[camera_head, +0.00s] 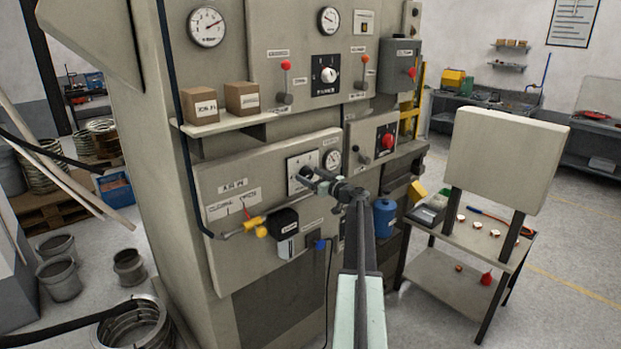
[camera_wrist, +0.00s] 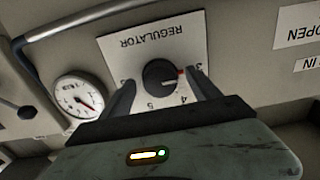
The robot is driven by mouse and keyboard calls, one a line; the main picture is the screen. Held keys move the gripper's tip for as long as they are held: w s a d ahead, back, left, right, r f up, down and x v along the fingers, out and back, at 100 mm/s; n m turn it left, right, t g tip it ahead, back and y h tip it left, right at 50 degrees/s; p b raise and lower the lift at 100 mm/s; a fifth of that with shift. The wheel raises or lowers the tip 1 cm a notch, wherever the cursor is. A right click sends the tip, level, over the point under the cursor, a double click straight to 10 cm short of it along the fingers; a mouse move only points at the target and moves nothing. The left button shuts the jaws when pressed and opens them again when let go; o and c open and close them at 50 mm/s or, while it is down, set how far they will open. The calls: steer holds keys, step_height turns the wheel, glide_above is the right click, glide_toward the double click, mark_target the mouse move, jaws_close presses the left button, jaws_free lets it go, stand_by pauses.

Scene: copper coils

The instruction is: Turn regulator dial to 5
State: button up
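The regulator dial is a black knob (camera_wrist: 160,76) with a red pointer mark, on a white plate labelled REGULATOR (camera_wrist: 145,48). In the wrist view the plate appears upside down. The red mark points right, close to the 3; the 4 and 5 lie below the knob. My gripper (camera_wrist: 164,88) is open, with one dark finger on each side of the knob; I cannot tell whether they touch it. In the head view my gripper (camera_head: 312,178) is in front of the regulator plate (camera_head: 298,163) and hides the knob.
A round gauge (camera_head: 332,160) sits right beside the plate. Below are a yellow valve fitting (camera_head: 258,226) and a black-and-white box (camera_head: 285,225). A shelf with two cardboard boxes (camera_head: 241,97) juts out above. A small table (camera_head: 455,270) stands to the right.

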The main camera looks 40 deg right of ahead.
steer(key=c, duration=1)
steer(key=shift+s+a, duration=0.15)
steer(key=shift+a, duration=0.1)
steer(key=shift+c, duration=1.2)
steer(key=shift+d, duration=0.2)
